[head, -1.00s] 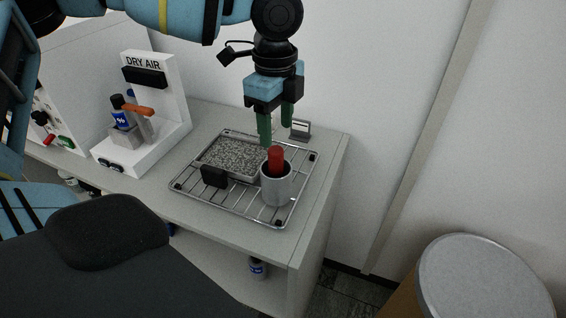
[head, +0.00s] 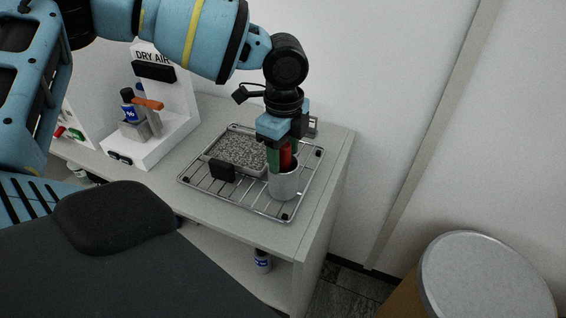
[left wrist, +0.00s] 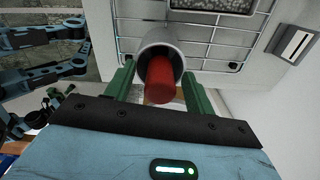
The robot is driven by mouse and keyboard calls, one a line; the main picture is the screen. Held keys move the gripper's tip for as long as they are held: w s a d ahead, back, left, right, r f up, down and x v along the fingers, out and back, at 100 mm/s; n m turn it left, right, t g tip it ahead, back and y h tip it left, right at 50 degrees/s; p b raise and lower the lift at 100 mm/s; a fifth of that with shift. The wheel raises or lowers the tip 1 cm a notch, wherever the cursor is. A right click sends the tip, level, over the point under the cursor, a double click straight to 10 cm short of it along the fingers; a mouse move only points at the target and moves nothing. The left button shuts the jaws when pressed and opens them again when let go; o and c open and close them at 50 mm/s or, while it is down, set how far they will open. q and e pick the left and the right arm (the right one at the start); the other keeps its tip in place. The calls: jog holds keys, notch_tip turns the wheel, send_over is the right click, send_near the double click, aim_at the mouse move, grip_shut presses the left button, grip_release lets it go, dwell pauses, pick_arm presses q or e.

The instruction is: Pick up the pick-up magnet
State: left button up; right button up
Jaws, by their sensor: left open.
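The pick-up magnet appears to be the red-handled rod (head: 286,155) standing in a light grey cup (head: 284,184) on a wire rack. Its red end also shows in the left wrist view (left wrist: 160,82), poking out of the cup (left wrist: 158,42). My left gripper (head: 283,158) is above the cup with its green fingers pointing down, one on each side of the red handle. The fingers (left wrist: 160,80) are open, with gaps beside the handle. The lower part of the magnet is hidden inside the cup. My right gripper is not in view.
The wire rack (head: 247,207) also holds a tray of grey granules (head: 238,150) with a black block (head: 221,170) at its front. A white DRY AIR stand (head: 168,128) is to the left. A small display box (head: 313,126) sits behind. A round-topped drum (head: 485,280) stands right.

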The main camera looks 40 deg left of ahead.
pick_arm(q)
jog(key=c, duration=1)
jog(key=shift+o, duration=0.2)
jog(key=shift+r, duration=0.15)
notch_tip(320, 180, up, 10)
jog(key=shift+f, duration=0.15)
